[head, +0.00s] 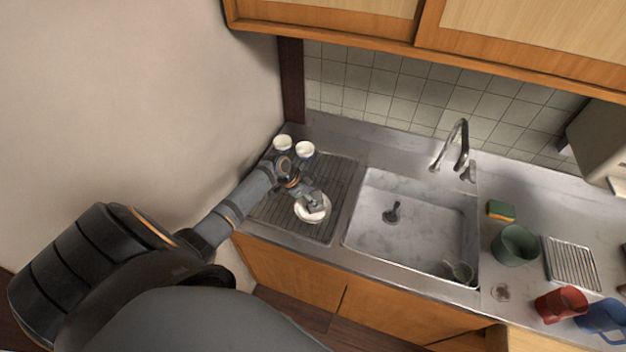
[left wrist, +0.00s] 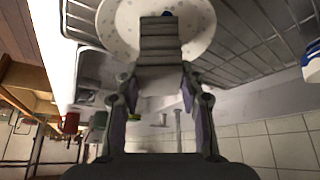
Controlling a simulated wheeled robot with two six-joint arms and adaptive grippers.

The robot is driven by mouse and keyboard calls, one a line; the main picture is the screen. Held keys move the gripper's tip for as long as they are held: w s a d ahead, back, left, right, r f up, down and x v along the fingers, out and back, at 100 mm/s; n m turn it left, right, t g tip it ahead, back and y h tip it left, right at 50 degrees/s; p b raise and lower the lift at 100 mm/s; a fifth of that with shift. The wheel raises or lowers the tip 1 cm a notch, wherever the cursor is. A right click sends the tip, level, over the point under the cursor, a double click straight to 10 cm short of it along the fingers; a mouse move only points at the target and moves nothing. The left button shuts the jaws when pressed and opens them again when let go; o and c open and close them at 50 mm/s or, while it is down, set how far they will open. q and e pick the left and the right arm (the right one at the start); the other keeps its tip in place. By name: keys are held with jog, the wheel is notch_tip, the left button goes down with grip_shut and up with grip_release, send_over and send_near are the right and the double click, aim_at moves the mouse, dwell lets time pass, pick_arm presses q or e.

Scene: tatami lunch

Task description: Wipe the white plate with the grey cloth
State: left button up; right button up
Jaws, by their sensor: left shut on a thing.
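The white plate (head: 300,213) lies on the wire drying rack left of the sink. My left gripper (head: 313,198) is over it, shut on the grey cloth (head: 318,206). In the left wrist view the gripper (left wrist: 158,78) pinches the cloth (left wrist: 160,42), which looks like a ribbed grey strip. There the speckled plate (left wrist: 202,27) shows behind the cloth, which overlaps its middle. The cloth seems to be at the plate's face, but I cannot tell whether they touch. My right gripper is not in view.
Two white cups (head: 283,142) stand at the back of the drying rack (head: 338,178). The sink (head: 420,225) with its faucet (head: 462,145) lies to the right. Beyond it are a sponge (head: 501,211), a green cup (head: 514,245), a red mug (head: 561,304) and a blue mug (head: 603,318).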

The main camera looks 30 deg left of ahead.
pick_arm(q)
jog(key=shift+f, duration=0.1)
jog(key=m+g+b, duration=0.2)
jog(key=m+b, duration=0.2)
jog(key=b, duration=0.1)
jog(key=m+g+h+b, duration=0.1)
jog(key=m+b, duration=0.3)
jog(key=b, duration=0.2)
jog(key=m+g+b, duration=0.2)
jog(key=m+b, duration=0.2)
jog(key=b, duration=0.1)
jog(key=shift+a+f+g+h, duration=0.25)
jog(key=shift+a+g+h, duration=0.05)
jog(key=shift+a+h, duration=0.1)
jog(key=shift+s+r+m+g+p, duration=0.1)
jog(key=shift+r+m+g+p, duration=0.2)
jog(key=shift+r+m, duration=0.25)
jog(key=shift+s+m, duration=0.1)
jog(key=shift+m, duration=0.15)
jog(key=shift+f, duration=0.1)
jog(key=shift+a, duration=0.1)
